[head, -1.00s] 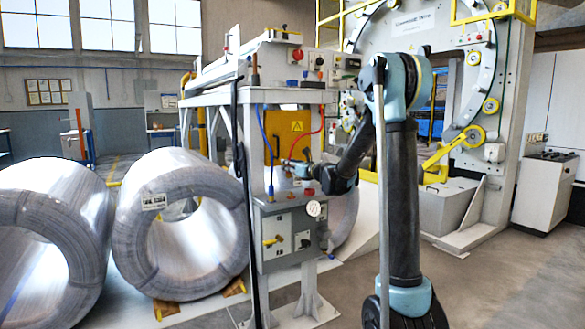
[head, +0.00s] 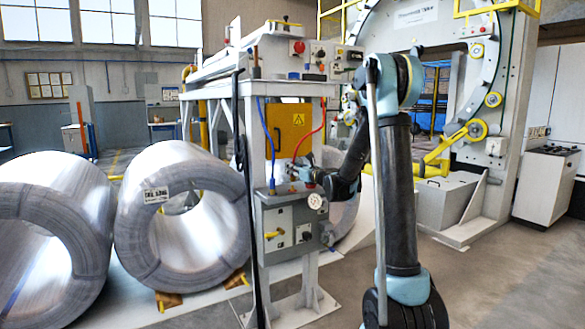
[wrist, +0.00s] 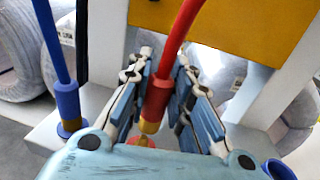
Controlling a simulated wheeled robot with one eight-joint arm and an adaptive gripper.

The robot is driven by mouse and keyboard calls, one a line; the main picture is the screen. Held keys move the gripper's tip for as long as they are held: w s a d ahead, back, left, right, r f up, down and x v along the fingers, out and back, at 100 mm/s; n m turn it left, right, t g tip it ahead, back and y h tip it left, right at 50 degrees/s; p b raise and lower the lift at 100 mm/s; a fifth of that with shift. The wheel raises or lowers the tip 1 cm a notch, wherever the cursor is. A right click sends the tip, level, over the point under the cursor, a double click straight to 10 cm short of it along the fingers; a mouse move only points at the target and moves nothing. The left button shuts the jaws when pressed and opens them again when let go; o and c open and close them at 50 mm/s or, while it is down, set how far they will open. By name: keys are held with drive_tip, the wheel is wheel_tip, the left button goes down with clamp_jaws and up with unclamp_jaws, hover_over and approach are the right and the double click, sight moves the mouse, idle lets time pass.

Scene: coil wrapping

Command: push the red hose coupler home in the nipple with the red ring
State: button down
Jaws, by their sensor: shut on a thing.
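The red coupler (wrist: 158,92) hangs on the red hose (wrist: 183,28), which also shows in the head view (head: 323,125). My gripper (wrist: 160,80) is shut on the coupler, with a finger on each side of it. In the head view my gripper (head: 297,172) is small, in front of the stand under the yellow panel. A brass part (wrist: 149,127) shows at the coupler's lower end. A bit of red (wrist: 140,141), likely the ring, shows just below it. My gripper's body hides the nipple's lower part, and I cannot tell how deep the coupler sits.
A blue hose (wrist: 50,35) ends in a blue coupler (wrist: 68,103) standing at the left. The yellow panel (head: 287,130) with a warning sign is behind. A grey control box (head: 287,228) with a gauge is below. Large wire coils (head: 180,225) lie at the left.

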sight(294, 177)
drive_tip(key=shift+a+f, duration=0.1)
drive_tip(key=shift+f, duration=0.4)
drive_tip(key=shift+s+f, duration=0.1)
drive_tip(key=shift+f, duration=1.25)
idle(1.6)
drive_tip(key=c, duration=1.4)
unclamp_jaws()
drive_tip(key=shift+o, duration=0.2)
drive_tip(key=v, duration=1.2)
drive_tip(key=shift+f, duration=0.1)
